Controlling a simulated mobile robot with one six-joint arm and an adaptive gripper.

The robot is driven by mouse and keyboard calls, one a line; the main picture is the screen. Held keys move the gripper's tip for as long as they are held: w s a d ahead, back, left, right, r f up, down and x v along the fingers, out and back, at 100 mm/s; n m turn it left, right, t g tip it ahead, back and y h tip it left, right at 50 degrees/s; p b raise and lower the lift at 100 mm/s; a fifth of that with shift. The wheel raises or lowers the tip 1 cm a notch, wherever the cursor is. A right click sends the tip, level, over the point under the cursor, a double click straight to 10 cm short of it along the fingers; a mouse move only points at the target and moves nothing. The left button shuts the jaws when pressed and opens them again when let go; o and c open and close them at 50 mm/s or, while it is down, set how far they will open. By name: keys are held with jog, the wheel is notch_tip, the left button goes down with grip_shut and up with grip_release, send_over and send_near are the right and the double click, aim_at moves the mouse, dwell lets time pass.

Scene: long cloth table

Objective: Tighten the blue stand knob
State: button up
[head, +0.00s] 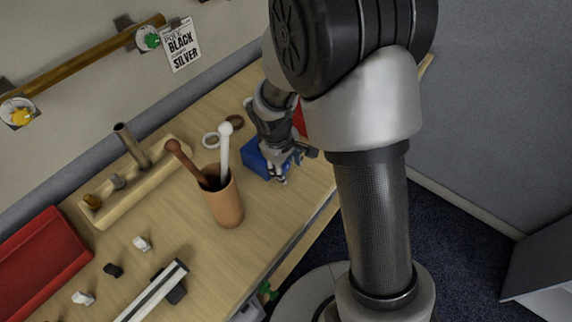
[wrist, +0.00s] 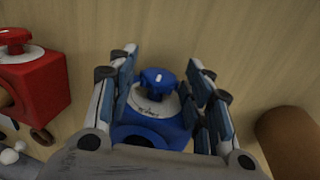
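The blue stand knob (wrist: 157,82) sits on a pale round dial with dark markings, on top of the blue stand (wrist: 150,135). My gripper (wrist: 162,62) is open, with one finger on each side of the knob. A gap shows between each finger and the knob. In the head view the blue stand (head: 254,160) is on the table, partly covered by my gripper (head: 284,172). The knob itself is hidden there.
A red stand (wrist: 35,85) with a red knob (wrist: 14,38) is left in the wrist view. A terracotta cup (head: 226,202) holding a brown and a white stick stands close to the blue stand. A wooden block (head: 135,190) and a red tray (head: 40,255) lie farther left.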

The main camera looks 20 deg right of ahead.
jog(key=c, duration=0.8)
jog(key=shift+c, duration=0.2)
